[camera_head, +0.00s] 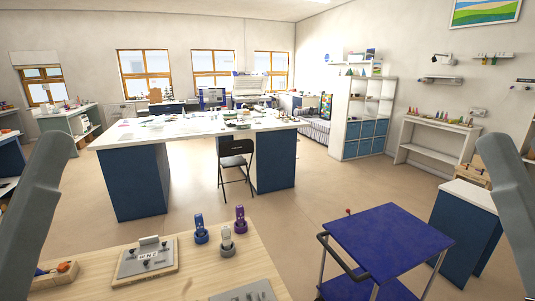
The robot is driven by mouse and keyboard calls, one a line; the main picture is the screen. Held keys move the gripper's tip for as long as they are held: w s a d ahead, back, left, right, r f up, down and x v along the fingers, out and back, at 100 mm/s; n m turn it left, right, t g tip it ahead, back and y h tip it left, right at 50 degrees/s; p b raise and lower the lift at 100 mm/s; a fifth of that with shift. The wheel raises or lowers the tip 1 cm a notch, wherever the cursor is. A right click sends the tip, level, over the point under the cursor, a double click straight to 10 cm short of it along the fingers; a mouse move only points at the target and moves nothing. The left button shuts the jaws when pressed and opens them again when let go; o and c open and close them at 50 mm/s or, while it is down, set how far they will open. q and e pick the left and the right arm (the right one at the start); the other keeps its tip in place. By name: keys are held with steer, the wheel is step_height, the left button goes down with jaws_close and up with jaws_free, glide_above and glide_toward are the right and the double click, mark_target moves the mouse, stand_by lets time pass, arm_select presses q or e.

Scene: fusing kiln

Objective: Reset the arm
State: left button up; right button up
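My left arm shows as a grey link at the left edge, and my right arm as a grey link at the right edge. Both links stand raised and run out of the frame. Neither gripper is in the picture, so I cannot see whether either holds anything. No fusing kiln can be clearly made out in this view.
A wooden table (215,278) is close in front, with a grey panel (146,258) and several upright purple, blue and grey items. A blue cart (388,240) stands to its right. A white-topped workbench (135,135) and black chair (236,163) stand beyond open floor.

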step_height(320, 180, up, 38)
steer(key=f+p, duration=0.1)
steer(key=p, duration=3.3)
step_height(320, 180, down, 60)
steer(key=b, duration=6.1)
steer(key=shift+f, duration=0.25)
